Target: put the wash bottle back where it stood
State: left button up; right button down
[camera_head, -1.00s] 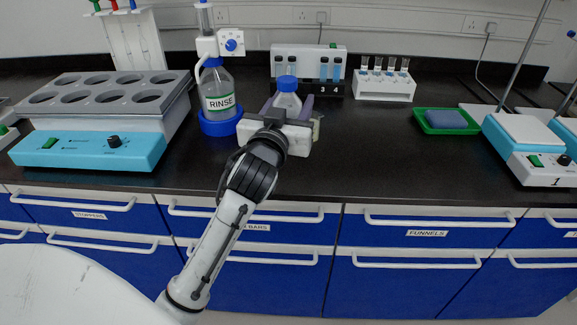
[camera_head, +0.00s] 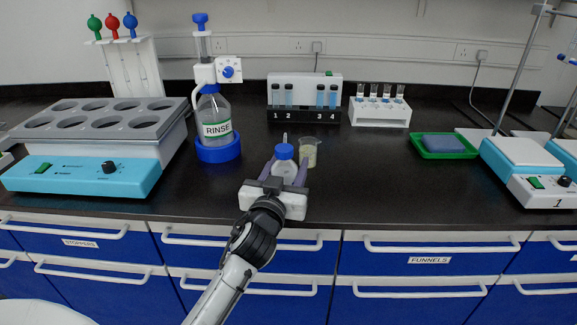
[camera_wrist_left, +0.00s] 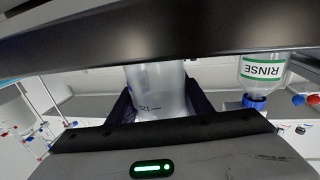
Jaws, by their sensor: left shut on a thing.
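The wash bottle (camera_head: 285,168) is translucent with a blue cap. My left gripper (camera_head: 286,174) is shut on it, one finger on each side, near the front of the black bench. In the left wrist view the bottle body (camera_wrist_left: 158,92), with a printed scale, sits between the fingers. The bottle looks upright, but its base is hidden behind my gripper, so I cannot tell whether it touches the bench. My right gripper is not in view.
The RINSE bottle (camera_head: 217,130) stands in a blue ring (camera_head: 218,151) at the left. A small beaker (camera_head: 309,152) stands close behind the wash bottle, to its right. A numbered tube rack (camera_head: 304,116) stands behind. The bench (camera_head: 365,170) is clear to the right, up to the green tray (camera_head: 444,155).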

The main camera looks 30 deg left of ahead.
pick_arm(q)
jog(key=shift+f, duration=0.15)
jog(key=o, duration=0.8)
jog(key=shift+s+d, duration=0.1)
jog(key=shift+s, duration=0.05)
jog(key=v, duration=0.7)
jog(key=shift+s+r, duration=0.1)
jog(key=shift+r, duration=0.15)
